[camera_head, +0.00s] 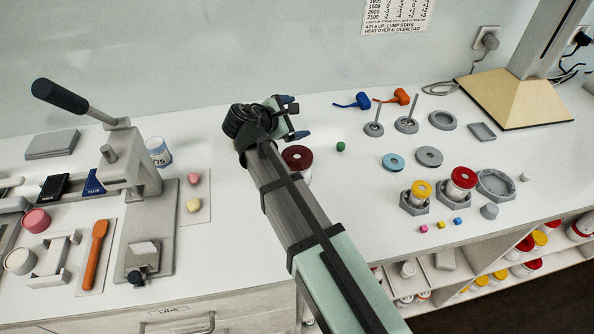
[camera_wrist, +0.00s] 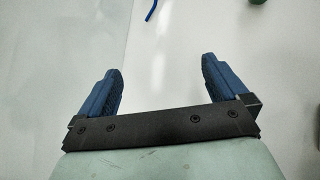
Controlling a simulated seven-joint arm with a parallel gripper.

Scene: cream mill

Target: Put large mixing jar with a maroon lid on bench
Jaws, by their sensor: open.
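The large jar with a maroon lid (camera_head: 297,156) stands upright on the white bench (camera_head: 362,200) in the head view, near the middle. My arm hides much of its body. My gripper (camera_head: 293,117) is above the bench, farther back than the jar in the picture. It is open and empty. The jar is not visible in the wrist view.
A red-lidded jar (camera_head: 461,180) and a yellow-lidded jar (camera_head: 420,190) sit in grey holders at right. A small green object (camera_head: 341,147) lies right of the maroon lid. A lever press (camera_head: 130,165) stands at left. Bare bench lies right of my arm.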

